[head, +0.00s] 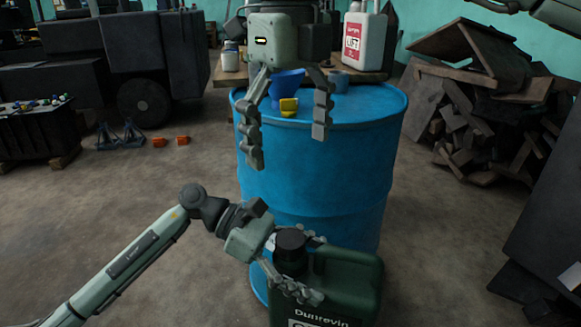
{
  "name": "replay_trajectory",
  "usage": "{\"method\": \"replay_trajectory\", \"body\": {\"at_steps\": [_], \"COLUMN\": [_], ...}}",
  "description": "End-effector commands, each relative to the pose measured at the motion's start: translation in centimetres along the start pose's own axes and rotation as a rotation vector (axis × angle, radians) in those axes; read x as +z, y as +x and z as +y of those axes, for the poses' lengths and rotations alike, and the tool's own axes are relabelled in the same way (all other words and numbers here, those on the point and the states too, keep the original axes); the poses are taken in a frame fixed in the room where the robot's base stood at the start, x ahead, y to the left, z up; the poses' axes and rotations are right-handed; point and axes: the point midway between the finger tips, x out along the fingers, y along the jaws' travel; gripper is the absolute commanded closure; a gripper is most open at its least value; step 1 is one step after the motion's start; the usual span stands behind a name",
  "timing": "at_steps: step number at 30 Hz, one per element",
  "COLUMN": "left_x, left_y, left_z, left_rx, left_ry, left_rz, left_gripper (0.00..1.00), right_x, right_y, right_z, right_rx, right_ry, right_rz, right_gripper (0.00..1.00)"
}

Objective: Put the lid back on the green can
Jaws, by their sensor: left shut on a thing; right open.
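The green can (345,283) stands upright at the lower centre, in front of the blue drum, with white lettering on its near face. A round black lid (290,241) is at the can's top left, over the neck. My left gripper (308,268) reaches in from the left and is shut on the lid, with one finger on its near side and one behind. I cannot tell whether the lid is seated on the neck or just above it. My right gripper (285,148) hangs fingers down in front of the drum's top, wide open and empty.
The blue drum (320,185) stands behind the can. On it are a blue funnel (287,83) and a small yellow object (289,106). A white jug (364,40) stands on a bench behind. Scrap wood (485,125) is piled at right. The floor at left is mostly clear.

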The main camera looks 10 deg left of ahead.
Motion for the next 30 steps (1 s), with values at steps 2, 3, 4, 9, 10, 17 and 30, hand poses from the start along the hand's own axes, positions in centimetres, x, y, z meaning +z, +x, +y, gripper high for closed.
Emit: {"method": "replay_trajectory", "body": {"at_steps": [2,3,4,9,10,17,30], "left_x": [0.7,0.7,0.7,0.7,0.7,0.7,0.7], "left_y": [-0.2,-0.2,-0.2,-0.2,-0.2,-0.2,-0.2], "left_z": [0.1,0.1,0.1,0.1,0.1,0.1,0.1], "left_rx": [0.004,0.004,0.004,0.004,0.004,0.004,0.004], "left_ry": [0.008,0.008,0.008,0.008,0.008,0.008,0.008], "left_rz": [-0.011,-0.011,-0.011,-0.011,-0.011,-0.012,-0.012], "left_gripper": [1.0,1.0,1.0,1.0,1.0,1.0,1.0], "right_x": [0.0,0.0,0.0,0.0,0.0,0.0,3.6], "right_y": [-0.5,-0.6,-0.6,-0.6,-0.6,-0.6,1.9], "right_z": [0.0,0.1,0.1,0.1,0.1,0.0,7.6], "right_rx": [0.0,0.0,0.0,0.001,0.001,0.001,0.393], "right_ry": [-0.001,-0.001,-0.001,-0.001,-0.001,-0.001,-0.088], "right_rz": [0.0,0.0,0.0,0.0,0.0,0.0,-0.175], "right_gripper": [0.1,0.1,0.1,0.1,0.1,0.1,0.1]}}
